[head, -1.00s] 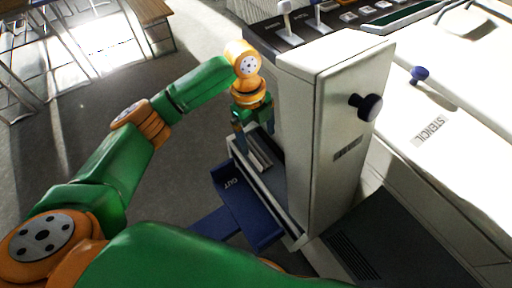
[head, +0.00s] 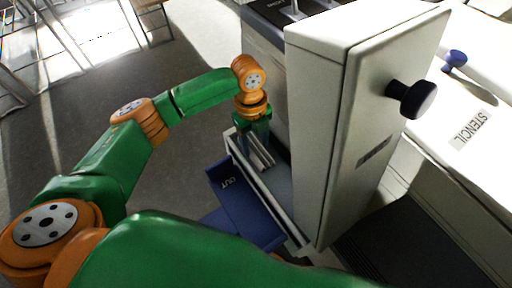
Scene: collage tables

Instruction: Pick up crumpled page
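I cannot make out a crumpled page for certain. My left gripper (head: 256,137) points down into this slot, right above the strips, beside the tall white housing (head: 325,130). Its fingertips are small and partly lost against the slot, so its opening is unclear. My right gripper is not in view.
A blue tray marked OUT (head: 245,205) juts out in front of the slot. A dark knob (head: 412,98) sticks out of the housing's right face. A white surface with a STENCIL label (head: 470,130) lies to the right. The grey floor (head: 60,130) at left is open.

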